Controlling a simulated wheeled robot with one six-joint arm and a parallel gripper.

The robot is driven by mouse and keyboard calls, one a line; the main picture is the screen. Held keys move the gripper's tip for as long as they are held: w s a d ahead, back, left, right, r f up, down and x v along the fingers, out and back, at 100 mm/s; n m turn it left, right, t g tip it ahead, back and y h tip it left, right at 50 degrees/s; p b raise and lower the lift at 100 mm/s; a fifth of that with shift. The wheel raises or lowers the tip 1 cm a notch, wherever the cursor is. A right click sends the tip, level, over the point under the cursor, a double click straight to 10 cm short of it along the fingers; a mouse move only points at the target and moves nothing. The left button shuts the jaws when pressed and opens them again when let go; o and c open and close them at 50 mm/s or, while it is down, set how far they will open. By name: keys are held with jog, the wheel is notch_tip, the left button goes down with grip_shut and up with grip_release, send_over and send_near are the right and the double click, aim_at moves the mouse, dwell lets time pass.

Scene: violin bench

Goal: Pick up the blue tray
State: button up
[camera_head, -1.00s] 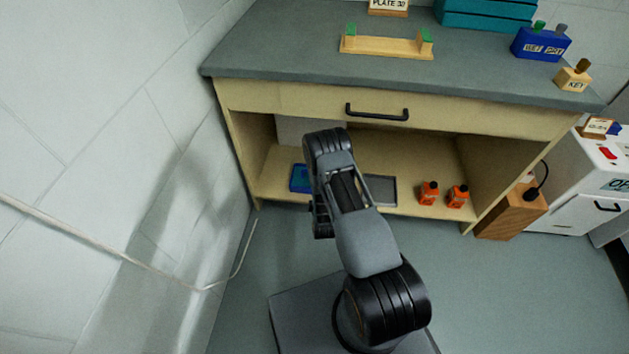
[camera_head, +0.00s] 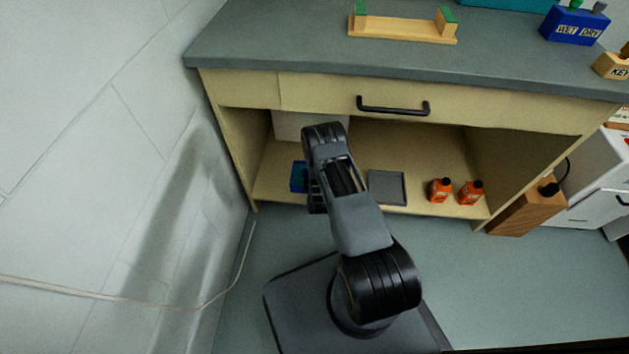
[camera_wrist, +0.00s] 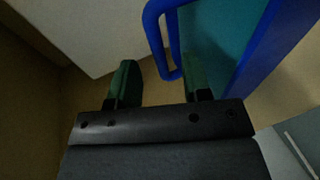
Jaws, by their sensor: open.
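The blue tray (camera_head: 298,177) lies on the lower shelf of the bench at its left end, and my arm hides its right part in the head view. In the wrist view the blue tray (camera_wrist: 270,45) fills the upper right, with a teal floor inside a blue rim. Its blue loop handle (camera_wrist: 153,36) reaches down toward the gap between my fingers, nearer the right finger. My gripper (camera_wrist: 160,80) is open, with two green-padded fingers apart. Whether a finger touches the handle is unclear.
A grey tray (camera_head: 387,187) and two orange bottles (camera_head: 440,190) stand to the right on the shelf. A white box (camera_head: 296,126) is behind the blue tray. The bench top (camera_head: 300,55) and drawer handle (camera_head: 393,106) overhang the shelf.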

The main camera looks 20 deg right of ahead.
jog(key=shift+b+x, duration=1.45)
jog(key=shift+x, duration=1.35)
jog(key=shift+a, duration=0.1)
grip_shut()
jog(key=shift+r, duration=0.1)
